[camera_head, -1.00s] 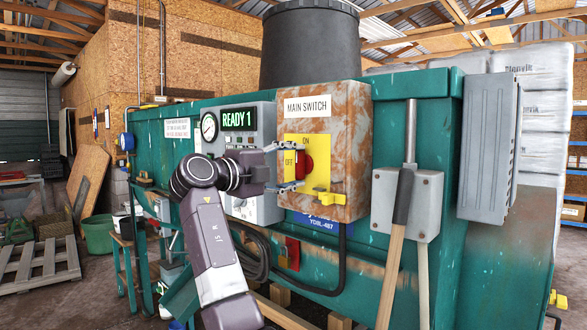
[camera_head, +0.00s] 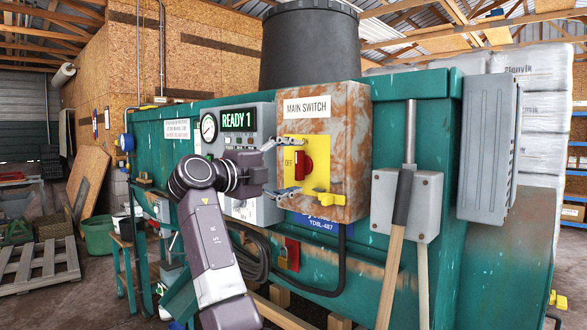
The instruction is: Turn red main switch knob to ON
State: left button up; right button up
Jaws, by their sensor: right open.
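The red main switch knob (camera_head: 304,166) sits on a yellow plate (camera_head: 320,178) on the front of a rusty box labelled MAIN SWITCH (camera_head: 348,125). OFF is printed left of the knob. The knob's raised grip looks roughly upright, but its exact angle is hard to tell. My right gripper (camera_head: 284,167) is open just left of the knob. One finger is above knob height and one below, both pointing toward the box. The knob shows between and beyond the fingertips, and they look apart from it. My left gripper is out of view.
A green display reading READY 1 (camera_head: 238,120) and a pressure gauge (camera_head: 209,127) are left of the box. A grey lever box (camera_head: 408,205) and a wooden-handled tool (camera_head: 393,255) stand to the right.

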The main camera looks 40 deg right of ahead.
jog(key=s+a, duration=0.1)
jog(key=a, duration=1)
jog(key=shift+a, duration=0.35)
